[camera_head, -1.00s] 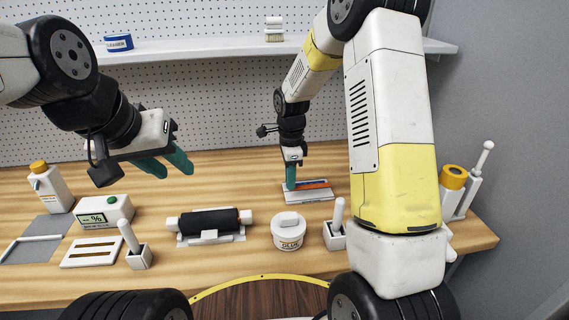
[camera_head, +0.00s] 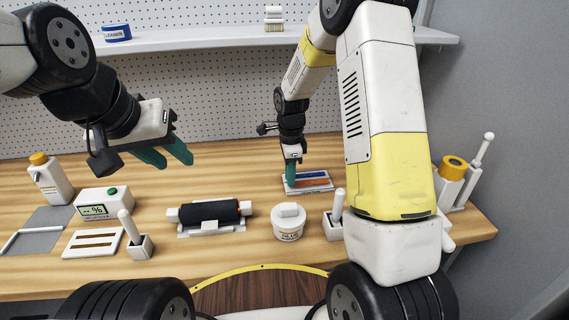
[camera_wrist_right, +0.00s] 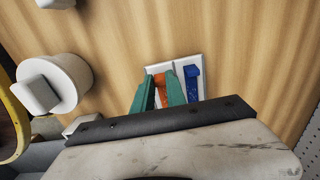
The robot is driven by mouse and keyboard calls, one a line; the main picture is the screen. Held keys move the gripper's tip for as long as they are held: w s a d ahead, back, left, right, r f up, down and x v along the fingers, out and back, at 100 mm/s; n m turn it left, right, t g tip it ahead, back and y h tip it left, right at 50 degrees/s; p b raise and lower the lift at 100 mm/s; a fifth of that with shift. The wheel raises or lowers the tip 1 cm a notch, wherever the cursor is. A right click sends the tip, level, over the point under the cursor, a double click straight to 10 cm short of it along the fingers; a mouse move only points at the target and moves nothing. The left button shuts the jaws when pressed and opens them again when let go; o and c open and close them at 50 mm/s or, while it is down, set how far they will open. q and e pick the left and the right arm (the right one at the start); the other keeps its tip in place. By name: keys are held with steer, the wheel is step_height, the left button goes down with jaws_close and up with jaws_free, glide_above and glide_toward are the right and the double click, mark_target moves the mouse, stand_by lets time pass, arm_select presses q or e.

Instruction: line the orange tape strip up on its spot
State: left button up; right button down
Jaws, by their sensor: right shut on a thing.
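The orange tape strip (camera_head: 316,183) is at a small white plate (camera_head: 327,189) near the back of the bench, in front of a blue strip. My right gripper (camera_head: 290,181) points down at the strip's left end. In the right wrist view, its green fingers (camera_wrist_right: 160,82) are shut on the orange strip (camera_wrist_right: 162,84), over the white plate (camera_wrist_right: 187,64). The blue strip (camera_wrist_right: 193,85) lies beside it. I cannot tell whether the orange strip touches the plate. My left gripper (camera_head: 170,158) is open and empty above the bench at left.
A glue tub (camera_head: 288,228) and a white holder with an upright handle (camera_head: 336,213) stand in front of the plate. A black roller (camera_head: 210,213) lies left of the tub. A bottle, a meter box and a slotted plate stand at left. Clear wood surrounds the white plate.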

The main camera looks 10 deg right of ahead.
steer(key=shift+f, duration=0.45)
stand_by(0.6)
steer(key=c, duration=1.3)
jaws_free()
steer(key=shift+c, duration=0.3)
steer(key=shift+r, duration=3.55)
